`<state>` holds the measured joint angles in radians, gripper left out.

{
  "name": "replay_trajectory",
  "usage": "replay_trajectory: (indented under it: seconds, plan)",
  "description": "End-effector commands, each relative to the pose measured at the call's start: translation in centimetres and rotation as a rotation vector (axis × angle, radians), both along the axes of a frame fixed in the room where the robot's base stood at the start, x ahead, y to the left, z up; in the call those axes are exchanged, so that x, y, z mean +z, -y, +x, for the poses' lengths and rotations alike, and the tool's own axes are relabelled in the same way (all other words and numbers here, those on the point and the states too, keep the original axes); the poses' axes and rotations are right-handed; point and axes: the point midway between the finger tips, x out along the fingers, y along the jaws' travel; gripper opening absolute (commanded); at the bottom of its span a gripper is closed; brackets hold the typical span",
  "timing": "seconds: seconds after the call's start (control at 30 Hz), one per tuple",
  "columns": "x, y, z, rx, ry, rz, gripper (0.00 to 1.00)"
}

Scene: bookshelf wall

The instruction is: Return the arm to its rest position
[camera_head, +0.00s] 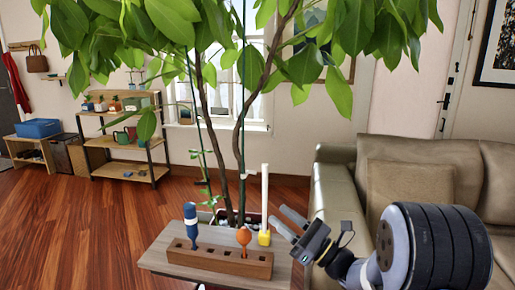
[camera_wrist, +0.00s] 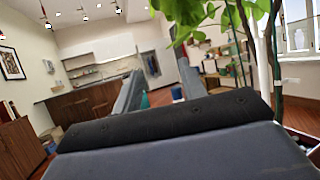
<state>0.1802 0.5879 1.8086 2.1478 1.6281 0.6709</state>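My arm reaches in from the right of the head view, in front of the sofa. My gripper (camera_head: 287,222) is at the right end of a small wooden table (camera_head: 158,257). Its two fingers point up and left with a gap between them, and nothing is held. In the wrist view the fingers (camera_wrist: 158,92) also stand apart with empty space between them. On the table a wooden block with slots (camera_head: 222,263) holds a blue-and-white tool (camera_head: 191,224) and an orange-headed tool (camera_head: 244,238). A yellow-based white stick (camera_head: 265,208) stands behind the block, close to the fingertips.
A leafy plant (camera_head: 237,140) rises behind the table, its leaves hanging over the scene. A beige sofa (camera_head: 330,195) stands right, close behind my arm. Shelves (camera_head: 125,170) stand by the far wall. The wooden floor (camera_head: 75,225) at left is clear.

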Motion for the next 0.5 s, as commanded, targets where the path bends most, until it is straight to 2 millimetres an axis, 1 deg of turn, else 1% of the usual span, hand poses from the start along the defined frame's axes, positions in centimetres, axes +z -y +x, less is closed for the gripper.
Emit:
replay_trajectory:
  seconds: [0.2, 0.5]
  plan:
    - [-1.2, 1.1, 0.9, -0.002, -0.003, 0.001, 0.40]
    - [-2.8, 2.0, 1.4, -0.002, -0.001, 0.000, 0.40]
